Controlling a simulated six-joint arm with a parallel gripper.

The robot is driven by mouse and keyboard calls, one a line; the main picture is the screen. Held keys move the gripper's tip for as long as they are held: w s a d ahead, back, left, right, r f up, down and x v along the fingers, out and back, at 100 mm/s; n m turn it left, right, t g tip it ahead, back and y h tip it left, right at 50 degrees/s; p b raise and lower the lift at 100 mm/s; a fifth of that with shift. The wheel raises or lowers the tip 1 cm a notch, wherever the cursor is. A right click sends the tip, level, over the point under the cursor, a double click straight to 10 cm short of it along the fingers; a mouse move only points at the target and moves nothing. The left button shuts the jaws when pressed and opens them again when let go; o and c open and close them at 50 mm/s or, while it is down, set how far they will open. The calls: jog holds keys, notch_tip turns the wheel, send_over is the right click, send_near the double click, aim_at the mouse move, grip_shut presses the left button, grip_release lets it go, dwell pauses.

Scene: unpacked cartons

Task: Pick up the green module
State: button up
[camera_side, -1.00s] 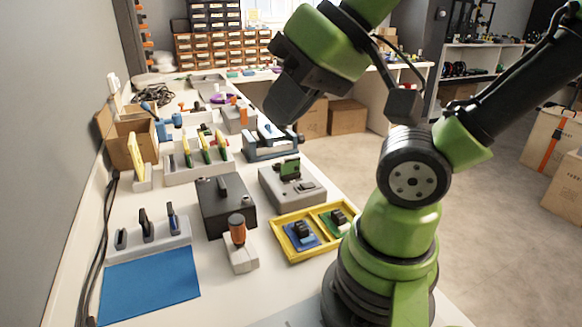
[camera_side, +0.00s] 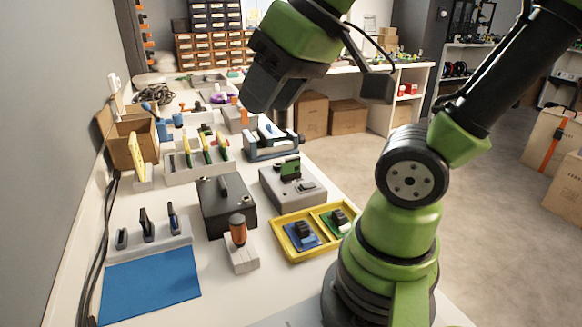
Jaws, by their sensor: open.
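A green module (camera_side: 341,228) with a black block on top lies in the right compartment of a yellow tray (camera_side: 290,258). A blue module (camera_side: 299,240) with a similar black block lies in the left compartment. Another small green board (camera_side: 290,172) stands upright in a grey fixture (camera_side: 309,193) behind the tray. My gripper (camera_side: 268,104) is open, high above the bench and beyond the tray in the picture. It is apart from the modules, and no object shows in it. Its fingers are dark and hard to make out.
A black box with a handle (camera_side: 219,215) and an orange-handled tool in a white block (camera_side: 240,246) stand left of the tray. A blue mat (camera_side: 150,285) lies at the front left. A rack of tools (camera_side: 199,168) and a blue-grey vise (camera_side: 270,148) stand farther back.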

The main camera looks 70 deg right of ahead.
jog(key=w+d+f+n+g+h, duration=0.1)
jog(key=w+d+f+n+g, duration=0.15)
jog(key=w+d, duration=0.4)
jog(key=w+d+f+n+g+h, duration=0.1)
jog(key=w+d+f+n+g, duration=0.2)
jog(key=d, duration=0.6)
jog(key=d+f+n, duration=0.2)
jog(key=d+f, duration=0.1)
jog(key=s+d+f+n, duration=0.1)
jog(key=d+f+n, duration=0.1)
jog(key=d, duration=0.2)
jog(key=d+f+n+g, duration=0.1)
jog(key=d+f+n, duration=0.1)
jog(key=d+f, duration=0.1)
jog(key=shift+s+d+f+y, duration=0.25)
jog(key=shift+f+y, duration=0.1)
jog(key=shift+y, duration=0.05)
send_over(291, 159)
notch_tip(291, 159, down, 4)
jog(key=shift+w+d+f, duration=0.1)
jog(key=shift+f, duration=2.95)
jog(key=shift+c, duration=0.4)
grip_shut()
